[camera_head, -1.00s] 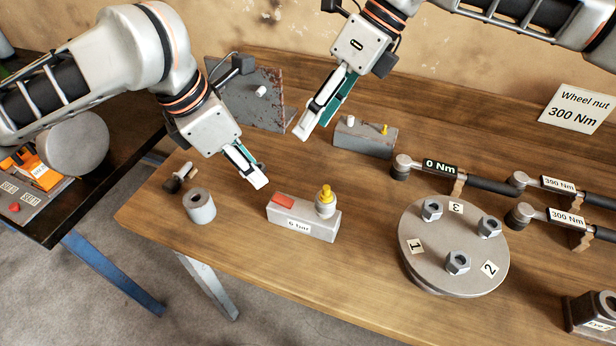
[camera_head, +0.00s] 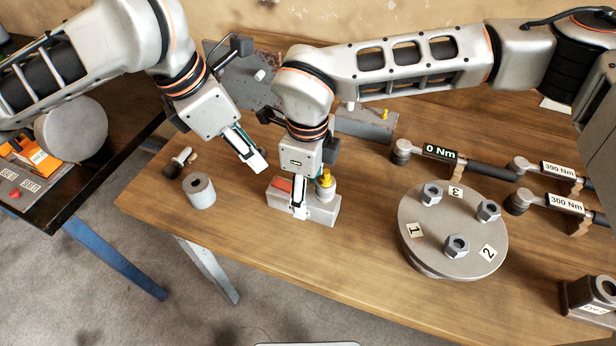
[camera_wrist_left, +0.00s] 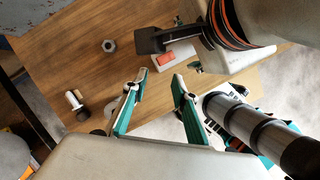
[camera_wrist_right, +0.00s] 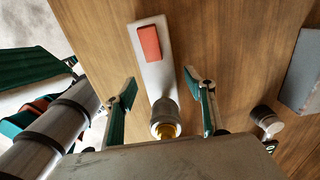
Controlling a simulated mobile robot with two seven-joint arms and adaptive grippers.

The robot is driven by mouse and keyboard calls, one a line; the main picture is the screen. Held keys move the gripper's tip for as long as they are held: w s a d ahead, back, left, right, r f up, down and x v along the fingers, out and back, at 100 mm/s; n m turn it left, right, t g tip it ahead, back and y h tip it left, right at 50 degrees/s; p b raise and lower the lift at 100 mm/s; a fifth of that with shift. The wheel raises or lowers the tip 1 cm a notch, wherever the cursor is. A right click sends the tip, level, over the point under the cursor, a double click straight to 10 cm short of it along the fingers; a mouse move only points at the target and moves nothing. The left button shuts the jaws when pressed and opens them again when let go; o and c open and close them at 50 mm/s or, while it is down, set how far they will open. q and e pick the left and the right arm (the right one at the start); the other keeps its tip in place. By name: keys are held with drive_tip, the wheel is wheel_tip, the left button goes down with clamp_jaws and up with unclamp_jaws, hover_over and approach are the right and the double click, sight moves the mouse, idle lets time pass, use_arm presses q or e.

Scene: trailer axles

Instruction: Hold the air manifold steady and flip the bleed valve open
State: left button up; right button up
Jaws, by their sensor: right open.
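The air manifold (camera_head: 325,213) is a grey block on the wooden table, with a red piece (camera_head: 281,184) at one end and a yellow-topped round fitting (camera_head: 325,184) at the other. I cannot tell which part is the bleed valve. My right gripper (camera_head: 298,211) is open above the manifold and hides part of it. In the right wrist view the manifold (camera_wrist_right: 155,78) shows between the spread fingers, with no clear contact. My left gripper (camera_head: 255,163) is open and empty, up and left of the manifold. The manifold's red piece (camera_wrist_left: 166,58) also shows in the left wrist view.
A round plate with nuts (camera_head: 440,240) and torque wrenches (camera_head: 480,172) are to the right. Another grey block (camera_head: 365,128) stands behind. The table in front is clear.

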drive_tip(key=shift+f, duration=0.85)
